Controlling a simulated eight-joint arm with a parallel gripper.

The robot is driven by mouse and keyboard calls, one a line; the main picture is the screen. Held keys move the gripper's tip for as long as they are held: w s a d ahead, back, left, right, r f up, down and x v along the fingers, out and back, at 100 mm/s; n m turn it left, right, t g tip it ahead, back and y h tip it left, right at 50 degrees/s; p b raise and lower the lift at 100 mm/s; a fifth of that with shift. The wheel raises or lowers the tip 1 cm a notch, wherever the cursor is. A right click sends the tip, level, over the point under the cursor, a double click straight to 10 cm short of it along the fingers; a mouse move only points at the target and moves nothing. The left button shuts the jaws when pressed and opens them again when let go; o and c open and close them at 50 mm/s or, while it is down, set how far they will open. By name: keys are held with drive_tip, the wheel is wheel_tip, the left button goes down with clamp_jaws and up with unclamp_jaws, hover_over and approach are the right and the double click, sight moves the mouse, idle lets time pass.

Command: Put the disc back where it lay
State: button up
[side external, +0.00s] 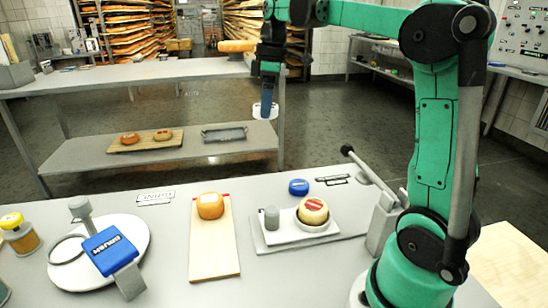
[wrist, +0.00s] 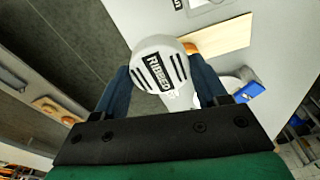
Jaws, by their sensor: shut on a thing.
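My gripper (side external: 268,88) hangs high above the bench, over the gap near the back shelf table. It is shut on a white disc (side external: 265,110) that shows just below its fingertips. In the wrist view my gripper (wrist: 163,85) has its two dark blue fingers on either side of the white disc (wrist: 158,68), which has a label reading "RIBBED" and black stripes. The disc is well clear of the bench. Part of the disc's lower body is hidden behind the gripper's palm. Where the disc lay before cannot be told.
The bench (side external: 330,270) holds a wooden board (side external: 214,255) with an orange cheese (side external: 210,205), a tray (side external: 262,242) with a pale cheese (side external: 312,210), a small blue item (side external: 298,187), a blue labelled block (side external: 110,250) on a white round plate (side external: 140,225), and a yellow-lidded jar (side external: 18,235).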

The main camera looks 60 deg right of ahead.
drive_tip(key=w+f, duration=0.2)
drive_tip(key=shift+w+f, duration=0.1)
drive_tip(key=shift+w, duration=0.2)
hover_over(257, 197)
drive_tip(key=f, duration=1.4)
drive_tip(key=shift+s+d+f, duration=0.1)
drive_tip(key=shift+d+f, duration=0.15)
drive_tip(key=shift+f, duration=2.4)
drive_tip(key=shift+f, duration=0.1)
drive_tip(key=o, duration=1.4)
